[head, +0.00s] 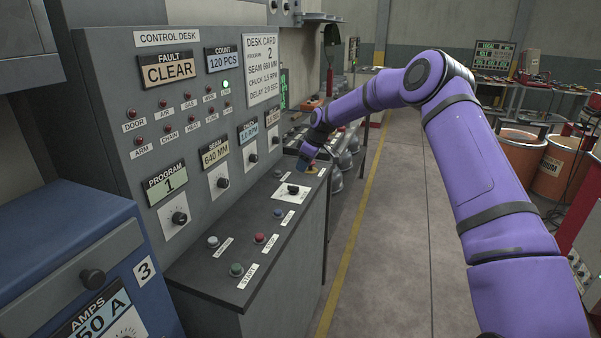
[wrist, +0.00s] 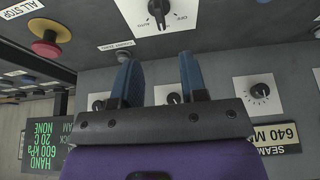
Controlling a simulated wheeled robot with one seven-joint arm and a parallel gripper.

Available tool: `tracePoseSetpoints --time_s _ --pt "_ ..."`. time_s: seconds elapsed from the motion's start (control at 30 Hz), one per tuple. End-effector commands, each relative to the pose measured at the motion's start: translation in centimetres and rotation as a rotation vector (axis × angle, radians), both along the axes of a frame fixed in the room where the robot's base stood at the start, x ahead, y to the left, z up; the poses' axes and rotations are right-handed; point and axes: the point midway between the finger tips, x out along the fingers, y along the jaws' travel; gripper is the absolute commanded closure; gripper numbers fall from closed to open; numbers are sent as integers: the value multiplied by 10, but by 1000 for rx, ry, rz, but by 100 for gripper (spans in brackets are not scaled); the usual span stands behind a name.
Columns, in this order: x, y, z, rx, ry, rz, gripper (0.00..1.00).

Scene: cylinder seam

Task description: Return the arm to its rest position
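My purple arm reaches forward from the lower right of the head view and bends back left toward the far end of the control desk (head: 150,80). My gripper (head: 306,158) is small and partly turned away there, above the far end of the desk's top. In the wrist view my gripper (wrist: 160,80) shows two blue fingers standing apart with nothing between them. Beyond the fingers is the desk's grey panel. A black selector knob (wrist: 157,10) on a white plate lies past the fingertips, and a gap to it cannot be judged.
A red all-stop button (wrist: 47,46) on a yellow base is at left in the wrist view. The desk's top carries a green start button (head: 236,269) and a red stop button (head: 259,238). A blue cabinet (head: 80,270) stands near left. The floor (head: 400,230) right of the desk is clear.

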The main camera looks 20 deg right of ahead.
Motion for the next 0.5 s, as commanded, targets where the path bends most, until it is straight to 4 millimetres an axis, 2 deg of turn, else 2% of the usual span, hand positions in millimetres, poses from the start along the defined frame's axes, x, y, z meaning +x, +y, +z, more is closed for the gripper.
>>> tracePoseSetpoints --time_s 0.4,0.5 --pt "-1 -1 5 -1 1 0 61" --pt "-5 0 13 -8 -1 -3 61"
